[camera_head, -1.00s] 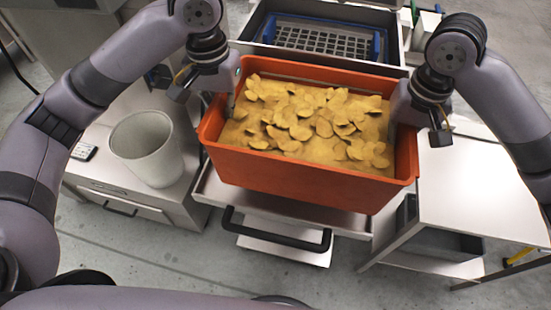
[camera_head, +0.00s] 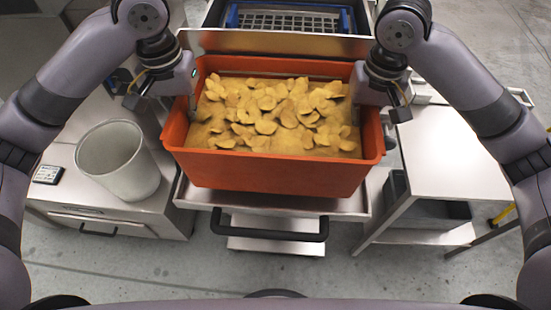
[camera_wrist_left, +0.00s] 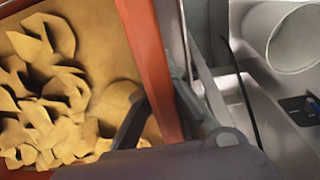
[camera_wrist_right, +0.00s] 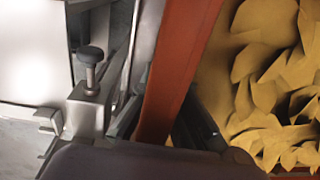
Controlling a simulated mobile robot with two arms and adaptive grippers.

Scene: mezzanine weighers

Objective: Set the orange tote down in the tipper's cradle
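The orange tote (camera_head: 270,174), filled with yellow chips, hangs level between my grippers over a steel tray-like cradle (camera_head: 340,207) with a raised back plate (camera_head: 270,41). The tote hides most of the cradle, so I cannot tell whether its bottom touches it. My left gripper (camera_head: 188,101) is shut on the tote's left wall; in the left wrist view its fingers straddle the orange wall (camera_wrist_left: 152,62). My right gripper (camera_head: 359,96) is shut on the right wall; the right wrist view shows that wall (camera_wrist_right: 177,70) between its fingers.
A white bin (camera_head: 119,160) stands on the cabinet at left, beside a small dark device (camera_head: 48,174). A steel table (camera_head: 450,155) is close on the right. A black handle (camera_head: 268,235) juts out below the cradle. A crate with a blue-rimmed grid (camera_head: 290,18) lies behind.

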